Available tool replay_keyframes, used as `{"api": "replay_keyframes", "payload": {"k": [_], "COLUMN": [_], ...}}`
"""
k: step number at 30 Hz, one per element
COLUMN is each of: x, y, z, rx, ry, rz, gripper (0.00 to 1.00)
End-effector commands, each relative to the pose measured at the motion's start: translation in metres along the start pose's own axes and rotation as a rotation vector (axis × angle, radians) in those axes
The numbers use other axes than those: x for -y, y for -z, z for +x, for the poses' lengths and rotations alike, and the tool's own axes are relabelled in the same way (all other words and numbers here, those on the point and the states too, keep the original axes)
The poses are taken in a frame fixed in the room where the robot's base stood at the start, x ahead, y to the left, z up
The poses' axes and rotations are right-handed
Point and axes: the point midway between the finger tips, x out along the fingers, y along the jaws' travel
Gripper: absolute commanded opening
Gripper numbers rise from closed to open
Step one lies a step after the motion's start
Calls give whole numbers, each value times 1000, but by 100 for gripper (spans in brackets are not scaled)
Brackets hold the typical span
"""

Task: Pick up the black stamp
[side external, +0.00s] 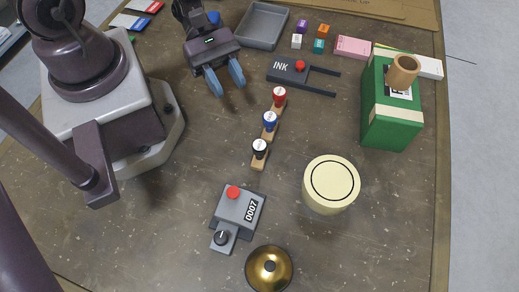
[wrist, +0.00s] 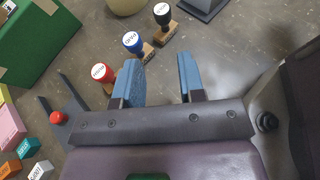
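The black stamp (side external: 259,149) stands upright on the table at the near end of a row of three stamps with wooden bases. The blue stamp (side external: 269,121) is in the middle and the red stamp (side external: 279,96) is at the far end. In the wrist view the black stamp (wrist: 162,16) is at the top, beyond the fingertips. My gripper (side external: 226,84) is open and empty, up and left of the row in the side view. In the wrist view my gripper (wrist: 161,78) has its blue fingers apart, with bare table between them.
A dark ink holder (side external: 300,72) with a red knob lies beyond the stamps. A green box (side external: 390,108) and a cream cylinder (side external: 331,185) stand to the right. A grey counter (side external: 237,212) and a brass bell (side external: 269,268) are nearer. A grey tray (side external: 262,25) is behind.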

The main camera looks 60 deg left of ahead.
Motion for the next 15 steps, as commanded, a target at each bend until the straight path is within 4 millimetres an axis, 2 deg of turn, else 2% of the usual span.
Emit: {"api": "replay_keyframes", "payload": {"k": [7, 15], "x": [2, 2], "y": [0, -1], "z": [47, 70], "rx": [-1, -2], "ry": [10, 7], "rz": [-1, 1], "gripper": [37, 37]}}
